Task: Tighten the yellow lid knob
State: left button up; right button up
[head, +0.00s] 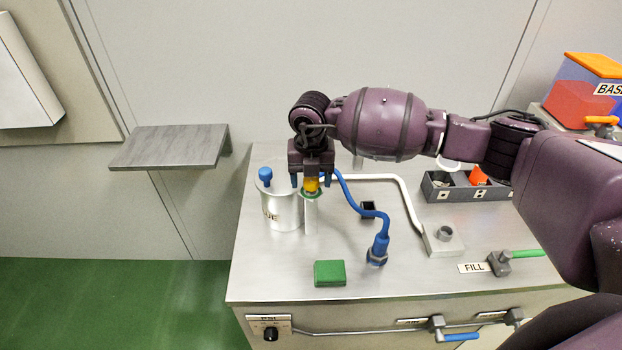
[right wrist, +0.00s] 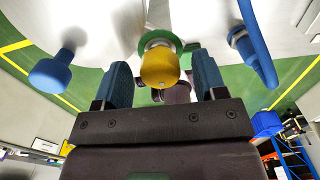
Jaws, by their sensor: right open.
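The yellow lid knob (head: 312,185) sits on a green ring at the top of a thin white post, beside the silver canister. In the right wrist view the yellow knob (right wrist: 159,68) is between the two blue fingers, with a gap on each side. My right gripper (head: 311,181) points down over the knob, and its fingers are open around it. The right gripper also shows in the right wrist view (right wrist: 162,85). The silver canister (head: 279,212) stands just left, with a blue knob (head: 265,174) on top. My left gripper is not in view.
A blue hose (head: 352,202) curves close to the right of the gripper down to a blue fitting (head: 377,250). A green block (head: 329,273) lies near the front of the metal bench (head: 270,285). A dark compartment tray (head: 465,190) is at the back right.

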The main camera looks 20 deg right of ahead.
notch_tip(320, 180, up, 10)
jog(key=shift+b, duration=0.4)
dwell(0.6)
